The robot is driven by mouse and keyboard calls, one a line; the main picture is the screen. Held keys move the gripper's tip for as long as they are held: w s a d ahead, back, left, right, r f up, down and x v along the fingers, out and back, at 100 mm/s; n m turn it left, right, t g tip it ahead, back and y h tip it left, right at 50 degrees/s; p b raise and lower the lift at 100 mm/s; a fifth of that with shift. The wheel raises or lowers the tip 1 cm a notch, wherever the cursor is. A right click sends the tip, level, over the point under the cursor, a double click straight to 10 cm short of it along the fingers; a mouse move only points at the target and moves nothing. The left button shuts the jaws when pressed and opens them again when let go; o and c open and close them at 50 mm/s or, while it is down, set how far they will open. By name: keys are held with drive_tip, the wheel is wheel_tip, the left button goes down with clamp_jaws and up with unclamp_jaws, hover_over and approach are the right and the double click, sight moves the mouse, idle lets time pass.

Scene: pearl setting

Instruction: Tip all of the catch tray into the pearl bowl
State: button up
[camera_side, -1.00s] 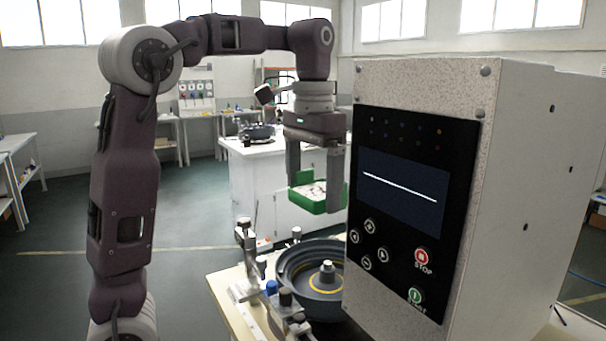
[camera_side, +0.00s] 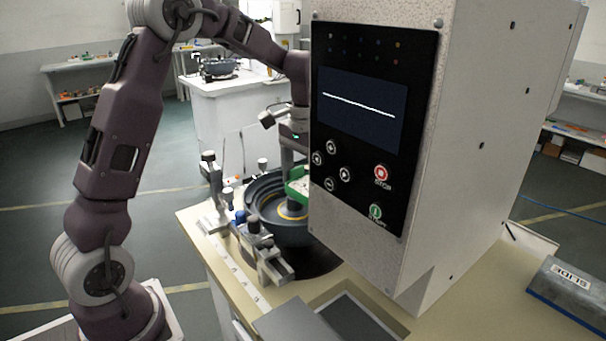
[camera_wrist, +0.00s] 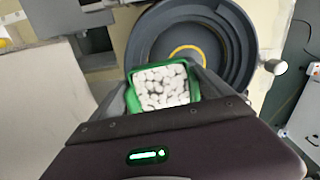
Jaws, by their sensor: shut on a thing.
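The green catch tray (camera_wrist: 134,101) holds many small white pieces, which fill most of it in the wrist view. In the side view, part of the tray (camera_side: 294,188) shows beside the control box. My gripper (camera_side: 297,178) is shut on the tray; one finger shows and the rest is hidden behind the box. The dark grey pearl bowl (camera_side: 252,197) has a yellow ring inside. In the wrist view the tray overlaps the near side of the bowl (camera_wrist: 146,38) and looks roughly level. The gap between tray and bowl cannot be judged.
A tall speckled control box (camera_side: 453,150) with a screen and buttons stands right of the bowl and blocks the view. Metal posts and clamps (camera_side: 262,250) stand at the bowl's left and front. A blue-grey block marked SLIDE (camera_side: 570,288) lies at the bench's right.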

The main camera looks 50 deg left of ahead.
drive_tip(key=shift+a+r+h, duration=0.15)
drive_tip(key=shift+h, duration=0.15)
drive_tip(key=shift+r+h, duration=0.1)
drive_tip(key=shift+h, duration=0.2)
drive_tip(key=shift+a+r+h, duration=0.3)
drive_tip(key=shift+h, duration=0.6)
idle(2.1)
drive_tip(key=shift+s+a+r+t+h, duration=0.15)
drive_tip(key=shift+a+r+h, duration=0.15)
drive_tip(key=shift+h, duration=0.5)
drive_tip(key=shift+a+r+t+h, duration=0.15)
drive_tip(key=shift+a+h, duration=0.1)
drive_tip(key=shift+h, duration=0.55)
idle(2.8)
